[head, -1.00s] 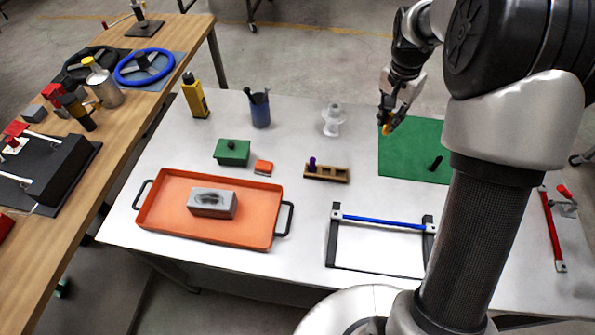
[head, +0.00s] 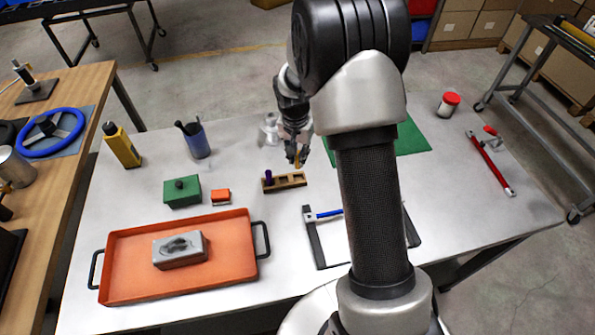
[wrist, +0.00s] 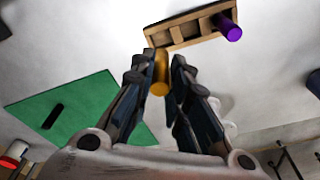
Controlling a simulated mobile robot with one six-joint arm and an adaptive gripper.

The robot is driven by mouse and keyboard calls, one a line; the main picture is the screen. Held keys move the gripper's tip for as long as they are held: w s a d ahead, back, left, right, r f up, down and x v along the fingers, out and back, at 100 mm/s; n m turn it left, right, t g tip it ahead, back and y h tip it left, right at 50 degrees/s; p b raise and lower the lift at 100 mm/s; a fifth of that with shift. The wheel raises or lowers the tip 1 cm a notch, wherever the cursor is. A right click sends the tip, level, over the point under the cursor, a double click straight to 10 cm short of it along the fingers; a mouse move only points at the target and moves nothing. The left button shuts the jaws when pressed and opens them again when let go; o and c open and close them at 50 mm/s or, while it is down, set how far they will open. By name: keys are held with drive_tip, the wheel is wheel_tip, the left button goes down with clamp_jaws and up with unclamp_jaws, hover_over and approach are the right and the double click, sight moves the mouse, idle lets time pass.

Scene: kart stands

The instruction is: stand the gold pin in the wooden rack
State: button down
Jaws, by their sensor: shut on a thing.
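My gripper (head: 298,158) is shut on the gold pin (wrist: 160,74), which sticks out between the fingertips in the wrist view. In the head view the pin (head: 298,161) shows as a small gold bit under the fingers. The wooden rack (head: 290,181) lies on the white table just below my gripper in the picture. The rack (wrist: 187,31) is also near the pin's far end in the wrist view; whether they touch I cannot tell. A purple pin (head: 268,176) stands in the rack's left end. The rack's other openings look empty in the wrist view.
A white spool-like piece (head: 270,130) stands behind the rack. A green mat (head: 412,137) lies to the right, partly behind my arm. A green box (head: 182,191) and orange tray (head: 180,290) are left.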

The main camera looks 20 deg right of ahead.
sight(298, 168)
drive_tip(key=shift+f+b, duration=0.65)
drive_tip(key=shift+f, duration=2.5)
drive_tip(key=shift+f, duration=0.2)
drive_tip(key=c, duration=1.5)
unclamp_jaws()
drive_tip(key=shift+c, duration=0.2)
drive_tip(key=shift+r, duration=0.1)
